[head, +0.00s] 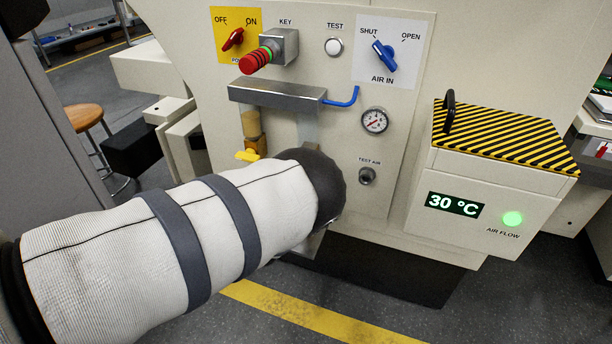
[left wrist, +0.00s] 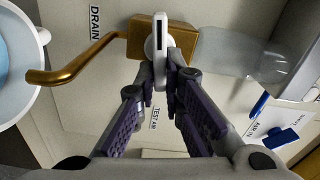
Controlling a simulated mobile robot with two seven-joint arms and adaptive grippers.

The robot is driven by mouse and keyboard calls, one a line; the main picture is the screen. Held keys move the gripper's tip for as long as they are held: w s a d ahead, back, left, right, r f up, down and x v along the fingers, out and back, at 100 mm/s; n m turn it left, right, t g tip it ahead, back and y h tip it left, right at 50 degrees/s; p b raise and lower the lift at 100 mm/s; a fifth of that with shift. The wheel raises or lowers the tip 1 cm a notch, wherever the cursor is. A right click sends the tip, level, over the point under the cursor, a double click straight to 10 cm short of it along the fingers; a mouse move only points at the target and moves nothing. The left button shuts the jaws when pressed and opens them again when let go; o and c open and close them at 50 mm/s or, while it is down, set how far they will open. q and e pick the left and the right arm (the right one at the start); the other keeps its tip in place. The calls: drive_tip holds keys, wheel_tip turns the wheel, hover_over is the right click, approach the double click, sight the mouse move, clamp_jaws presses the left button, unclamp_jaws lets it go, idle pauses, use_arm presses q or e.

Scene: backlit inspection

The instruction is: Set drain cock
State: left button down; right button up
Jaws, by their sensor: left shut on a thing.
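In the left wrist view a brass block (left wrist: 152,38) with a bent brass spout sits by the DRAIN label (left wrist: 95,22). A pale lever with a dark slot (left wrist: 162,38) lies in front of the block and points up in the picture. My left gripper (left wrist: 172,65) is shut on the lower part of this lever, one finger on each side. In the head view my left arm covers the gripper and the drain cock. My right gripper is in neither view.
The panel carries a red power switch (head: 233,39), a key block (head: 282,47), a blue air handle (head: 384,56), a gauge (head: 374,121) and a test-air port (head: 367,176). A yellow wing piece (head: 247,155) is just above my arm. A pale-blue vessel (left wrist: 20,60) is near the spout.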

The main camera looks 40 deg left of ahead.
use_arm(q)
drive_tip(key=shift+f+m+b, duration=0.25)
drive_tip(key=shift+m+b, duration=0.1)
drive_tip(key=shift+m, duration=0.65)
drive_tip(key=c, duration=1.7)
unclamp_jaws()
drive_tip(key=v, duration=1.2)
drive_tip(key=shift+s, duration=0.1)
